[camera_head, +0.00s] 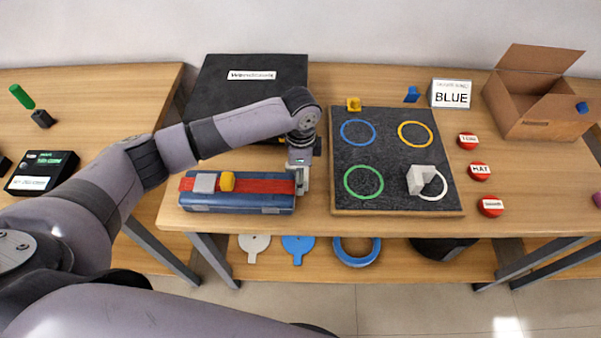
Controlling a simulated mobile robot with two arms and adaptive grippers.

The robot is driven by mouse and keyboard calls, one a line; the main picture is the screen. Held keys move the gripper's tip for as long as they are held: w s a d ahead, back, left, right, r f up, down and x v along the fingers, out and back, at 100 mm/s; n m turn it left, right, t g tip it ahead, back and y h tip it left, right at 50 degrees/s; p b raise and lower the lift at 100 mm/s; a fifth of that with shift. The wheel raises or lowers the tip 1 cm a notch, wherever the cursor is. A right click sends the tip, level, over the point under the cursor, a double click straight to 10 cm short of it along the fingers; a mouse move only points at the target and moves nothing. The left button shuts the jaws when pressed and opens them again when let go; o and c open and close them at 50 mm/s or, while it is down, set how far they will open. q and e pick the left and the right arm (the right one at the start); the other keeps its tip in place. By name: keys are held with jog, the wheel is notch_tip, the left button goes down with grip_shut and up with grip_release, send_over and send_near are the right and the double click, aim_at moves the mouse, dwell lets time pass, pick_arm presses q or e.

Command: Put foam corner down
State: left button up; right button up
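A pale grey, angular block that looks like the foam corner (421,179) sits on the dark mesh pad (391,134). It partly covers the white ring (440,189) at the pad's lower right. No gripper touches it. My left gripper (301,184) points down at the right end of a blue case (238,201), well left of the block. Its fingers are small and I cannot tell whether they are open or shut. My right gripper is out of view.
Blue (357,133), yellow (415,134) and green (363,182) rings mark the pad. A yellow piece (353,104) stands at its back edge. Red buttons (480,171) and an open cardboard box (541,103) are to the right. A black case (249,92) lies behind my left arm.

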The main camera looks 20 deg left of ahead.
pick_arm(q)
notch_tip(320, 180, up, 12)
jog(key=b, duration=0.1)
jog(key=shift+f, duration=0.15)
